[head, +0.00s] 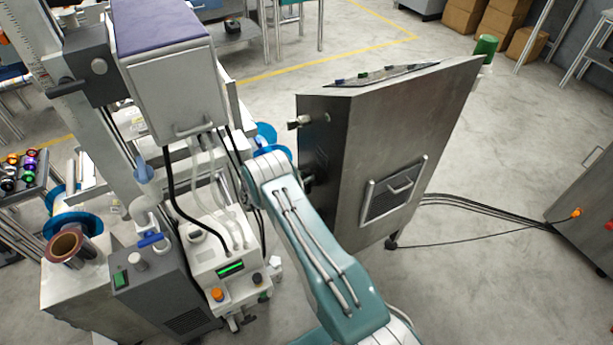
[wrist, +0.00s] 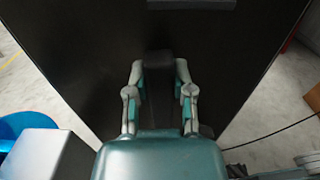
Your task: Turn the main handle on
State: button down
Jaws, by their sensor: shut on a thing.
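The metal cabinet (head: 385,135) stands at the middle right in the head view. Its dark side (wrist: 90,60) fills most of the wrist view. A dark, block-like handle (wrist: 159,58) sits on that side. My gripper (wrist: 160,76) has one finger on each side of the handle and is shut on it. The handle's lower part is lost in shadow between the fingers. In the head view, my arm reaches to the cabinet's left side and largely hides the handle and fingertips.
A white machine (head: 225,258) with a small green display stands close to the left of my arm. A copper-coloured reel (head: 68,246) rests on a stand at far left. Black cables (head: 480,208) cross the floor to the right. Open floor lies behind the cabinet.

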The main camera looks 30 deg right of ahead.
aim_at(312, 169)
jog(key=n, duration=0.1)
jog(key=w+n, duration=0.1)
jog(key=n, duration=0.3)
jog(key=shift+w+f, duration=0.2)
jog(key=shift+w, duration=0.1)
jog(key=n, duration=0.3)
jog(key=w+n, duration=0.1)
jog(key=shift+f+n, duration=0.3)
jog(key=shift+f, duration=0.1)
jog(key=n, duration=0.3)
jog(key=f+n, duration=0.1)
jog(key=shift+w, duration=0.4)
jog(key=shift+f+n, duration=0.3)
jog(key=shift+n, duration=0.7)
jog(key=shift+f+n, duration=0.25)
jog(key=shift+n, duration=0.75)
jog(key=shift+a+f, duration=0.1)
jog(key=shift+c, duration=2.4)
grip_release()
jog(key=a, duration=1.2)
jog(key=shift+s, duration=0.2)
